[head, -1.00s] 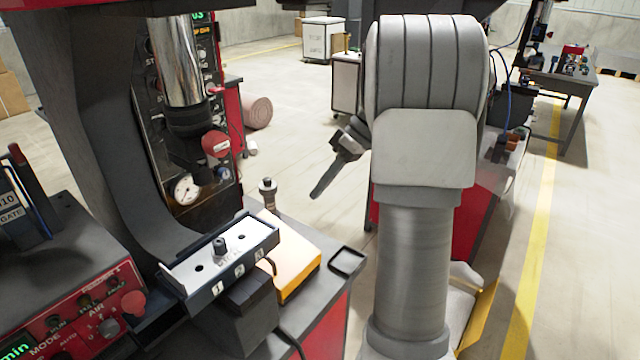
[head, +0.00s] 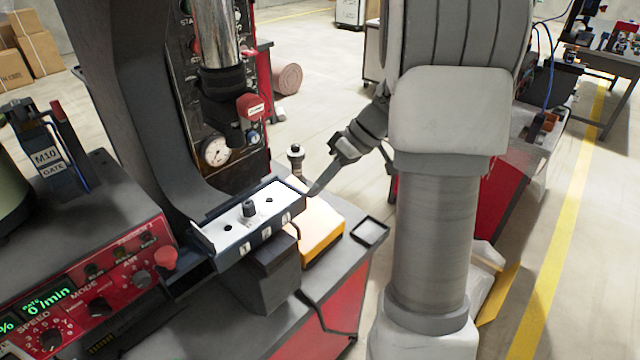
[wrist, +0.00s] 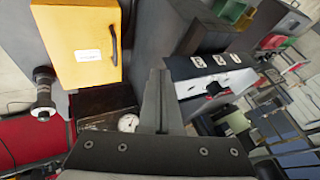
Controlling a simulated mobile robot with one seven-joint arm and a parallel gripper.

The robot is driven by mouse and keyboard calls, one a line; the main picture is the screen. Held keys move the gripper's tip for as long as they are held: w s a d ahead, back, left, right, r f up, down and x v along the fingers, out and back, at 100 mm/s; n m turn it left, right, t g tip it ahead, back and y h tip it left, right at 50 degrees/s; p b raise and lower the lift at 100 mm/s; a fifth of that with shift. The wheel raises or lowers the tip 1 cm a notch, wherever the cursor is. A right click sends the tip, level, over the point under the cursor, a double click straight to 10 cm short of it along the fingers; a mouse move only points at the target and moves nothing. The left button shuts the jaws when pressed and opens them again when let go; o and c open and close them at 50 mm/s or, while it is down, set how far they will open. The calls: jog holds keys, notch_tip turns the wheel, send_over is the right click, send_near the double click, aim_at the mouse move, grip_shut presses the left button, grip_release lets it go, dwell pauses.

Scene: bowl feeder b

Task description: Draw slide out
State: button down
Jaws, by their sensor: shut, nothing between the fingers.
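The slide (head: 232,236) is a dark tray with a pale top, dark holes and numbered labels on its front face. A black knob (head: 249,209) stands up from its middle. The slide sits at the foot of the dark press column. My gripper (head: 313,190) is shut and empty, its fingers pointing down and left close to the slide's right end. I cannot tell whether they touch. In the wrist view the shut fingers (wrist: 158,78) stand just left of the slide (wrist: 190,88), whose black knob (wrist: 213,88) also shows.
A yellow box (head: 322,232) with a dark handle stands right of the slide, beside a small black tray (head: 370,232). A red control panel (head: 100,285) is at left. A gauge (head: 215,151) is behind.

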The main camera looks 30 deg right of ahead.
jog(key=s+a+b, duration=0.4)
jog(key=a, duration=0.7)
jog(key=s+a+b, duration=0.4)
jog(key=s+a, duration=0.1)
jog(key=a, duration=0.7)
jog(key=shift+s, duration=0.25)
